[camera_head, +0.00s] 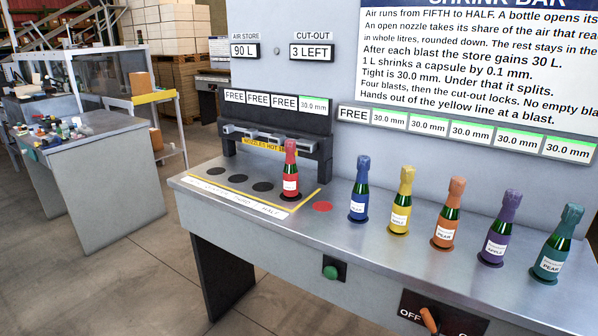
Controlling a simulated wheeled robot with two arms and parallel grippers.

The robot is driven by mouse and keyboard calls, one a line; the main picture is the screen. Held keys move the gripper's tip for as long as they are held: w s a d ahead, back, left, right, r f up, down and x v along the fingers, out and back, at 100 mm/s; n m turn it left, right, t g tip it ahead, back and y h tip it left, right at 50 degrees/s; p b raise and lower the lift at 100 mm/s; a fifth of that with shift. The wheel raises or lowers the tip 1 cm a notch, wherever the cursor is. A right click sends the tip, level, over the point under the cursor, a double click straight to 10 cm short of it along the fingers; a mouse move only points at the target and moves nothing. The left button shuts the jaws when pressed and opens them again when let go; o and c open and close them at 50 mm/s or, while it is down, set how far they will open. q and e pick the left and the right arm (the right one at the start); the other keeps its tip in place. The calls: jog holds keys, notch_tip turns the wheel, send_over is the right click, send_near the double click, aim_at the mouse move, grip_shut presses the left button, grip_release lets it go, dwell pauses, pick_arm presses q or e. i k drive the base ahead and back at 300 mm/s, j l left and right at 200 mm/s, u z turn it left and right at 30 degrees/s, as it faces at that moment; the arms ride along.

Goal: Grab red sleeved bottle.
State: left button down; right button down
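The red sleeved bottle (290,170) stands upright on the steel bench, at the right end of the row of dark spots under the nozzle bar (262,140). It has a red sleeve on its neck and a white label. It is inside the yellow line (308,201). Neither of my grippers shows in the head view.
Blue (359,188), yellow (403,199), orange (449,212), purple (499,230) and teal (558,244) sleeved bottles stand in a row to the right. A green button (330,272) and an orange lever (429,319) are on the bench front. Three dark spots left of the red bottle are empty.

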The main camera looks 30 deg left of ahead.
aim_at(290, 173)
jog(key=i+u, duration=0.1)
jog(key=u, duration=0.35)
jog(key=i+u, duration=0.15)
jog(key=u, duration=0.3)
jog(key=i+l+u, duration=0.1)
jog(key=u, duration=0.35)
jog(key=i+l+u, duration=0.1)
jog(key=u, duration=0.35)
